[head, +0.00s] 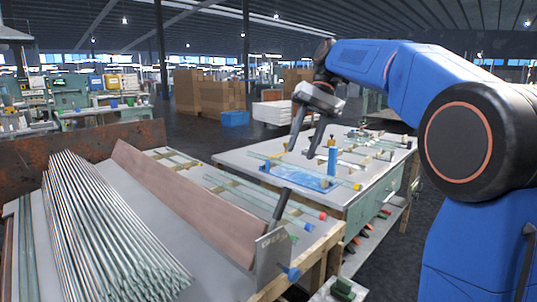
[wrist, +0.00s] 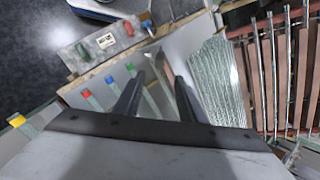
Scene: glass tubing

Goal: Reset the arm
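My blue arm (head: 385,75) reaches from the right side of the head view across to the middle. My gripper (head: 301,153) hangs from its end, fingers pointing down and slightly left, above the far workbench. Its two dark fingers are apart with nothing visible between them. In the wrist view my gripper (wrist: 160,78) also shows spread fingers, with the tube bench below and beyond them. No object is held in either view.
A bundle of glass tubes (head: 110,235) lies on the left bench beside a brown board (head: 190,205). Tubes with coloured ends lie right of it, near an upright metal plate (head: 270,255). A blue fixture (head: 300,178) stands on the far workbench (head: 240,158).

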